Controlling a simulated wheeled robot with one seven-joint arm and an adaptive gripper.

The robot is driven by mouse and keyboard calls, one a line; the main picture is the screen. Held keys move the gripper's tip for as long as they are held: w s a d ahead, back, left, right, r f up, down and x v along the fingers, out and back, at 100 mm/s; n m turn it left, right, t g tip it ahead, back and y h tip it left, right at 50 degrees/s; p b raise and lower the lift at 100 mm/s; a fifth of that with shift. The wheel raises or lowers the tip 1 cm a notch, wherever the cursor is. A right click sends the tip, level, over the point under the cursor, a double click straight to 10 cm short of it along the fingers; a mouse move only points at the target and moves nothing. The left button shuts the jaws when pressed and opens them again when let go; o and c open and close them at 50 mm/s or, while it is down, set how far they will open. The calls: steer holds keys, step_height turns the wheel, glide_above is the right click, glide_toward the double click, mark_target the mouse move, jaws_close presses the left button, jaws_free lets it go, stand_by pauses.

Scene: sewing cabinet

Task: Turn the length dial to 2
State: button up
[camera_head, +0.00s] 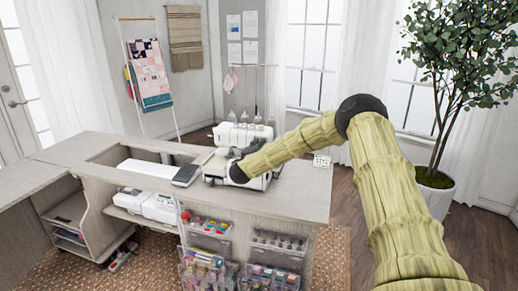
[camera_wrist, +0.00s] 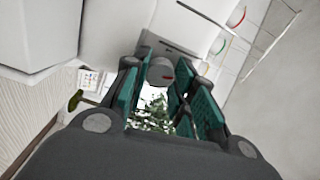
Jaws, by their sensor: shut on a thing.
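A white sewing machine (camera_head: 236,134) stands on the cabinet top, with my gripper (camera_head: 240,164) against its front, partly hiding it. I cannot read any number on the dial.
The wooden cabinet top (camera_head: 285,205) is bare around the machine's front right. A dark flat pad (camera_head: 187,175) lies to its left. Clear bins (camera_head: 275,243) hang on the cabinet front. A potted plant (camera_head: 437,190) stands at right.

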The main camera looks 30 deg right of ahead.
steer(key=shift+a+f+n, duration=0.1)
steer(key=shift+n, duration=1)
steer(key=o, duration=1)
steer(key=shift+w, duration=0.1)
steer(key=shift+o, duration=0.2)
steer(key=v, duration=1.2)
